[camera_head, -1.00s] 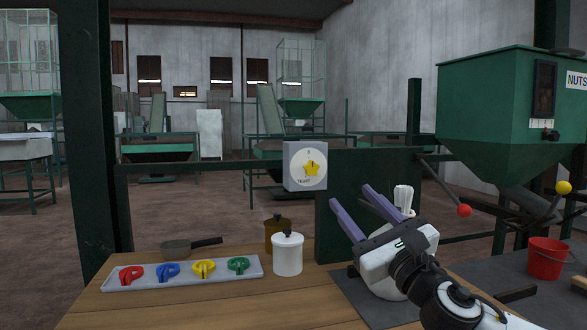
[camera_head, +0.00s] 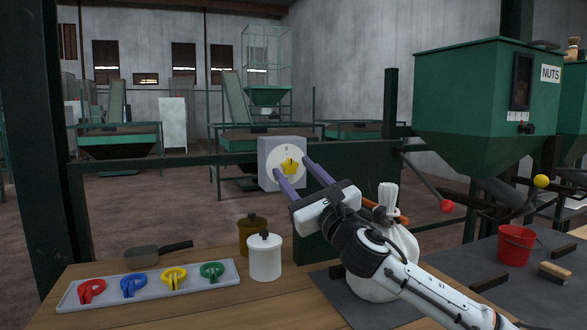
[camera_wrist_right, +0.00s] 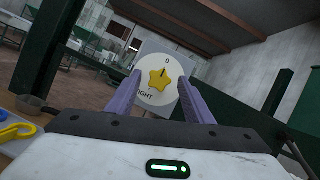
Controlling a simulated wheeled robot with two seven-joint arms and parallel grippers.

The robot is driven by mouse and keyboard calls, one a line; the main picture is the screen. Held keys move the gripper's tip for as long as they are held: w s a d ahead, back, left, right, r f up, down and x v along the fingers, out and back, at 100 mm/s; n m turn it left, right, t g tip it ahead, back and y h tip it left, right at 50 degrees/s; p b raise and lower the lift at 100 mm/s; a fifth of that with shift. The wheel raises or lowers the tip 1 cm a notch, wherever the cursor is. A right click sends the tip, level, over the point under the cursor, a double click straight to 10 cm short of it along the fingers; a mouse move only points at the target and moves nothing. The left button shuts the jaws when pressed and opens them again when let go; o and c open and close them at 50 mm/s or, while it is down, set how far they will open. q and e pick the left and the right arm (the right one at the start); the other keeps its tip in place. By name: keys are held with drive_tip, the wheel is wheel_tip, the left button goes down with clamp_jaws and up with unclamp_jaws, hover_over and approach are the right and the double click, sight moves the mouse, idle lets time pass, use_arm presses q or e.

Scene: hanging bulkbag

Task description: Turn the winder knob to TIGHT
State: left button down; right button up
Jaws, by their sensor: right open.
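The winder knob (camera_head: 290,166) is a yellow star shape on a white round dial with "0" at its top, on a grey box (camera_head: 268,182) fixed to the green rail. In the right wrist view the knob (camera_wrist_right: 159,79) lies between my finger tips, with a dark mark near the "0" and part of the word "TIGHT" at lower left. My right gripper (camera_head: 293,167) is open, its two purple fingers pointing at the dial on either side of the knob. Whether the fingers touch the knob I cannot tell. My left gripper is not in view.
On the wooden table are a tray (camera_head: 150,285) with coloured clips, a pan (camera_head: 143,256), a brown pot (camera_head: 251,230) and a white jar (camera_head: 264,257). A tied white bag (camera_head: 385,270) stands behind my right arm. A hopper lever with a red ball (camera_head: 447,206) and a red bucket (camera_head: 515,245) are at right.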

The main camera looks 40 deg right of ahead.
drive_tip(key=shift+w+r, duration=0.2)
drive_tip(key=shift+w, duration=0.35)
drive_tip(key=c, duration=1)
drive_tip(key=shift+c, duration=0.2)
